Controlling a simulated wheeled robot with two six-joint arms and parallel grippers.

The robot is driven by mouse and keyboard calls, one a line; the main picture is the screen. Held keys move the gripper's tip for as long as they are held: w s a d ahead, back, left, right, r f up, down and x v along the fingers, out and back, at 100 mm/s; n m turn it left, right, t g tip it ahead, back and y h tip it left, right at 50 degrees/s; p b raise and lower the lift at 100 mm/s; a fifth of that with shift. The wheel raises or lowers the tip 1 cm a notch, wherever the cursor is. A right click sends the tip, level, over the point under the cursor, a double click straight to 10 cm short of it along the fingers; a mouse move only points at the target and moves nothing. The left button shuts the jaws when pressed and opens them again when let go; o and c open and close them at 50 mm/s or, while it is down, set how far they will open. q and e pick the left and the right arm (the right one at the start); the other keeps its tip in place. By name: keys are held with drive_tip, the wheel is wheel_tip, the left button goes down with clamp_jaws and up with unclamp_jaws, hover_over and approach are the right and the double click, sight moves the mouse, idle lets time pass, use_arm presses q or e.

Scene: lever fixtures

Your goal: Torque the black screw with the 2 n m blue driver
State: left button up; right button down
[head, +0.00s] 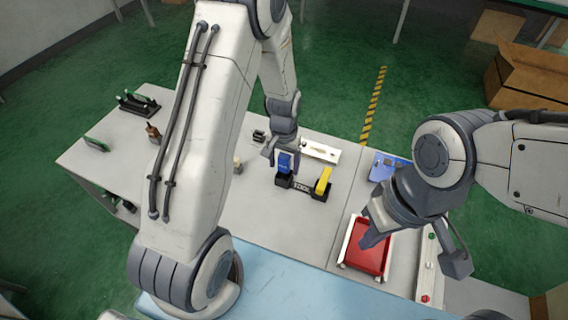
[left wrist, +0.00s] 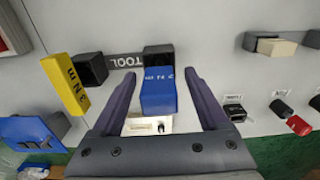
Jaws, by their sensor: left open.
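The blue driver (head: 285,163), marked 2 N m, stands upright in the left slot of the black tool holder (head: 302,190). In the left wrist view the blue driver (left wrist: 158,97) lies between the spread fingers of my left gripper (left wrist: 158,76), with a gap on each side. My left gripper is open around it. A white plate (head: 320,149) lies behind the holder; it also shows in the left wrist view (left wrist: 140,126) with a small dark spot, possibly the black screw. My right gripper (head: 373,230) is over the red tray; its jaw opening is unclear.
The yellow 3 N m driver (head: 323,180) stands in the holder's right slot. A red tray (head: 368,247) is to the right, with a blue block (head: 388,166) behind it. Small labelled parts (left wrist: 296,124) lie along one side. The table front is clear.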

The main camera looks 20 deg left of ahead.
use_arm(q)
drive_tip(key=shift+f, duration=0.1)
drive_tip(key=shift+c, duration=0.3)
clamp_jaws()
